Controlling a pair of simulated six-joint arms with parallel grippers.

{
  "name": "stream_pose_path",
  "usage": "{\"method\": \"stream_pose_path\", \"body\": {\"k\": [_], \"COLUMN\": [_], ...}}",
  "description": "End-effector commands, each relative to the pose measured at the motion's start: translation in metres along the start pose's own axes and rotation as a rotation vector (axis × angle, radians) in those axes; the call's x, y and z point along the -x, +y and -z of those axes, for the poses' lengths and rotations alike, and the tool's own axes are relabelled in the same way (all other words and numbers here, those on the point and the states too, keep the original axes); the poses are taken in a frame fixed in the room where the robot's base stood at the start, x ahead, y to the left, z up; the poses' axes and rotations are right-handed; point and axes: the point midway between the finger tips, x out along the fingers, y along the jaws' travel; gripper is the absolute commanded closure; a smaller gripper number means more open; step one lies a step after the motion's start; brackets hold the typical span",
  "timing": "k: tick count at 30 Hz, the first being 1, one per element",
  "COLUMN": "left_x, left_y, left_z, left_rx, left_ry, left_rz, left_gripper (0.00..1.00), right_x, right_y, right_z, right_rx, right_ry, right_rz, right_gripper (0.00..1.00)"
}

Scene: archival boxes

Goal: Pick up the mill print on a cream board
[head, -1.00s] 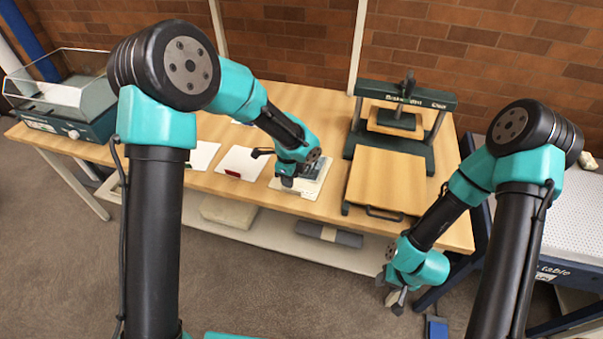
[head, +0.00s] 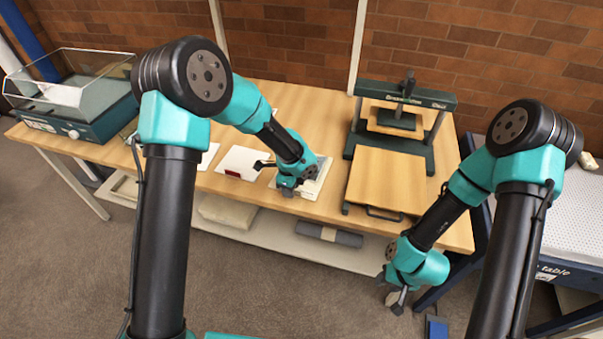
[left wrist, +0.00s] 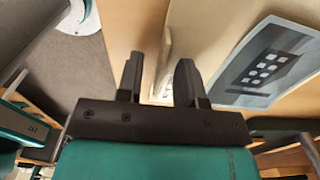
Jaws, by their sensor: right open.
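The mill print, grey on a cream board (head: 319,178), is at the front edge of the wooden table, mostly hidden by my left arm in the head view. In the left wrist view its print (left wrist: 265,68) shows at the right, and the pale board edge runs between my left fingers. My left gripper (left wrist: 158,78) is open, one finger on each side of that edge, with gaps visible. It also shows at the board's near side in the head view (head: 287,189). My right gripper (head: 399,302) is open and empty, low in front of the table.
White sheets, one with a red label (head: 240,163), lie left of the board. A green press (head: 385,178) with a wooden bed stands to the right. A clear-lidded case (head: 75,95) is at the far left. A grey roll (head: 329,235) lies on the lower shelf.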

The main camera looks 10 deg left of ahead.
Motion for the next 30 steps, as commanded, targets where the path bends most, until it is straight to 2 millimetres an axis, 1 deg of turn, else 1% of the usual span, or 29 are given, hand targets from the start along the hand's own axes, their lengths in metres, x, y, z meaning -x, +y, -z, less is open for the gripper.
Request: {"method": "stream_pose_path", "body": {"k": [5, 15, 16, 30], "left_x": [0.0002, 0.0003, 0.0003, 0.0013], "left_y": [-0.0001, -0.0001, -0.0001, -0.0003], "left_z": [0.0, 0.0, 0.0, 0.0], "left_rx": [0.0, 0.0, 0.0, 0.0], "left_ry": [0.0, 0.0, 0.0, 0.0], "left_rz": [0.0, 0.0, 0.0, 0.001], "left_gripper": [0.66, 0.98, 1.0, 1.0], "right_x": [0.0, 0.0, 0.0, 0.0], "right_y": [0.0, 0.0, 0.0, 0.0], "right_z": [0.0, 0.0, 0.0, 0.0], "right_rx": [0.0, 0.0, 0.0, 0.0], "right_ry": [0.0, 0.0, 0.0, 0.0], "right_rz": [0.0, 0.0, 0.0, 0.0], "right_gripper": [0.57, 0.57, 0.57, 0.57]}}
